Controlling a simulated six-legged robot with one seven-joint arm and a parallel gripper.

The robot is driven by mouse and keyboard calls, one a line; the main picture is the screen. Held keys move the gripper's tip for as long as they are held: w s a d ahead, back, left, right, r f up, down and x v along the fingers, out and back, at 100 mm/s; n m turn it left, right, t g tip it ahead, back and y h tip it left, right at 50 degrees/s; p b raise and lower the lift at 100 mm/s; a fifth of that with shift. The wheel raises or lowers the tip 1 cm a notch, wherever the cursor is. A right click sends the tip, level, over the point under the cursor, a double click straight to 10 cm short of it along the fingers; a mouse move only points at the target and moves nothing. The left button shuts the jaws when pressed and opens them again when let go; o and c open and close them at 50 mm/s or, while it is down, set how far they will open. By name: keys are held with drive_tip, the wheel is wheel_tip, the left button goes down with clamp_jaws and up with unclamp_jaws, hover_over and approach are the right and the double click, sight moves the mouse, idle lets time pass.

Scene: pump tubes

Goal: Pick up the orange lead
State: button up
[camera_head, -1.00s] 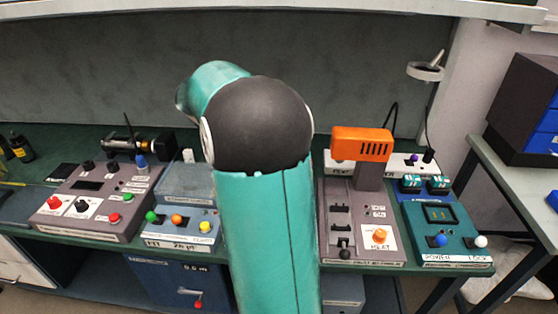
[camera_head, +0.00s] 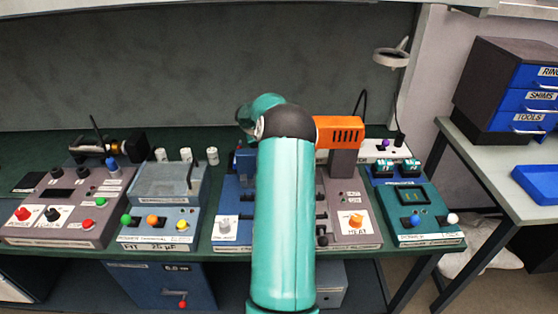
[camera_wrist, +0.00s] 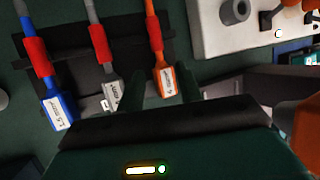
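The orange lead (camera_wrist: 156,45) shows in the wrist view, with a red sleeve and an orange plug end bearing a white label. It lies in a dark holder (camera_wrist: 120,42) beside a grey lead (camera_wrist: 108,78) and a blue lead (camera_wrist: 52,95), each with a red sleeve. My gripper (camera_wrist: 160,88) has its two dark fingers apart, one to each side of the orange plug end. A narrow gap seems to show on both sides; the depth between fingers and plug is unclear. In the head view my arm hides the gripper and the leads.
A white panel (camera_wrist: 212,38) with a round grey knob is at the upper right of the wrist view. On the green bench in the head view stand several control boxes, including an orange-topped heater (camera_head: 340,130) and a teal power box (camera_head: 425,210). Blue drawers (camera_head: 525,95) stand right.

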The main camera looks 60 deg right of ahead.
drive_tip(key=x, duration=0.5)
drive_tip(key=shift+d+f, duration=0.2)
drive_tip(key=shift+f, duration=0.15)
clamp_jaws()
